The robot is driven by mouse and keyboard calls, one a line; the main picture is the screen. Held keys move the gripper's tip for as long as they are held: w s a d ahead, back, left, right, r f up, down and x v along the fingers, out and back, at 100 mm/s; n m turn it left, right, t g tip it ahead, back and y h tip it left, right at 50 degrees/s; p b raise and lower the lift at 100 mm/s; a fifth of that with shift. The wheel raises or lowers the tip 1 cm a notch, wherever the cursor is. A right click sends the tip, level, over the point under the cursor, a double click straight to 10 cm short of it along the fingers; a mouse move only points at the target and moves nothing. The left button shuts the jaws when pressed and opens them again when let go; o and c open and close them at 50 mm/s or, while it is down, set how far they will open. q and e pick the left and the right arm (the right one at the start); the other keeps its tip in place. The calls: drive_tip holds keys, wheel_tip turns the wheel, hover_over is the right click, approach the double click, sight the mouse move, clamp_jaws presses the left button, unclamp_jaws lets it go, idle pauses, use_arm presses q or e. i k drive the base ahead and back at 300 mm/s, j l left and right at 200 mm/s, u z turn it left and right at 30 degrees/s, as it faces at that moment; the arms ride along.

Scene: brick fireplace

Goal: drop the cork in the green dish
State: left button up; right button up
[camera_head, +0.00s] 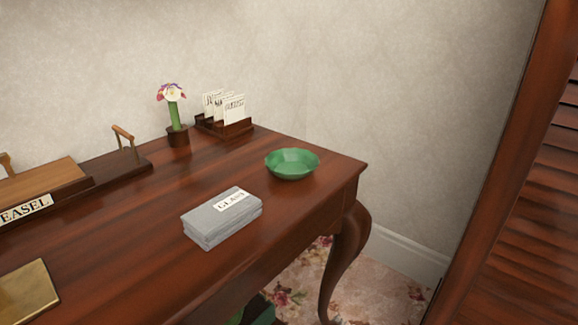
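A green dish (292,163) stands upright on the wooden table near its far right corner. It is a shallow faceted bowl, and the part of its inside that shows looks empty. I see no cork in this view. Neither of my grippers is in view.
On the table (130,270) are a grey stack labelled GLASS (220,222), a flower in a small pot (177,135), a card rack (225,125), a wooden easel piece (45,190) and a brass plate (25,292). A louvred wooden panel (520,220) stands at right.

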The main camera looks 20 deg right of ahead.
sight(284, 172)
drive_tip(key=k+l, duration=0.8)
drive_tip(key=k, duration=0.05)
